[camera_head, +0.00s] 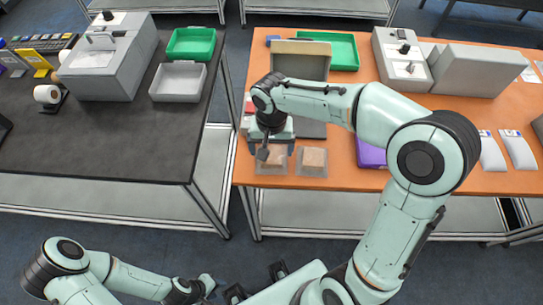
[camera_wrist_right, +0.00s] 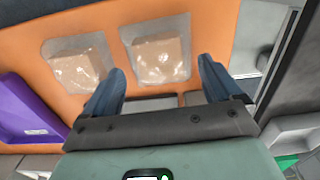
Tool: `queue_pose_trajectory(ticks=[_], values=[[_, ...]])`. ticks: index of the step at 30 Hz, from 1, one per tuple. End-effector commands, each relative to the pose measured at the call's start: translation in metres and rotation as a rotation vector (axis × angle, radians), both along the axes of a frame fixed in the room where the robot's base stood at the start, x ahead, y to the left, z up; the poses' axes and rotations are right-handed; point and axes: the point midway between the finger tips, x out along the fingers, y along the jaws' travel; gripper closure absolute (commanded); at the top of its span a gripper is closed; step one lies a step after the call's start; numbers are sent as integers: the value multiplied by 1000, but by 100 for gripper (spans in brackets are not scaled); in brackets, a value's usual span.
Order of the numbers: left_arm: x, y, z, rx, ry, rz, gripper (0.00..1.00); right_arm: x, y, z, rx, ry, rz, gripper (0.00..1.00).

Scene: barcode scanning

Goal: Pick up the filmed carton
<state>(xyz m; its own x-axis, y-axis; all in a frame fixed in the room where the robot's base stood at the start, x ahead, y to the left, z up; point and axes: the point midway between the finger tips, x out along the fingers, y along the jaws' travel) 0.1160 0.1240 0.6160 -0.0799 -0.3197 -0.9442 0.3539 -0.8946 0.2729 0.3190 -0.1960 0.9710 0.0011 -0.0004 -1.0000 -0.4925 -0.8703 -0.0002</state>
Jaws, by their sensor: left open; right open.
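Two brown cartons under clear film lie side by side on the orange table's front edge in the head view: the left filmed carton (camera_head: 272,164) and the right filmed carton (camera_head: 312,160). In the right wrist view, the left one shows as the right-hand filmed carton (camera_wrist_right: 160,57), the other as the left-hand filmed carton (camera_wrist_right: 78,67). My right gripper (camera_head: 270,149) is open and empty above the head view's left carton, partly hiding it. Its fingers also show in the wrist view (camera_wrist_right: 164,88), apart from the carton. My left gripper (camera_head: 256,282) is low at the bottom, open and empty.
A purple item (camera_head: 370,152) lies right of the cartons. A beige box (camera_head: 300,60) and a green tray (camera_head: 343,52) stand behind. Grey machines (camera_head: 404,65) stand at the back right. White packets (camera_head: 518,150) lie at the right. A gap separates the black table (camera_head: 110,140).

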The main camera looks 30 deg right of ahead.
Motion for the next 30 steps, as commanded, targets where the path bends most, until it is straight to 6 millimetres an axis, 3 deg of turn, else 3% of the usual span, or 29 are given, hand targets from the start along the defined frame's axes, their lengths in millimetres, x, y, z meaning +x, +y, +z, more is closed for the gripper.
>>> queue_pose_trajectory(ticks=[6,15,21,30], values=[[-1,0,-2,0,1,0,57,-1,-1,-32,0,2,-1,8],[-1,0,-2,0,1,0,57,-1,0,-36,0,1,-1,8],[-1,0,-2,0,1,0,57,-1,0,-36,1,0,0,72],[-1,0,-2,0,1,0,57,-1,0,-37,1,3,0,72]])
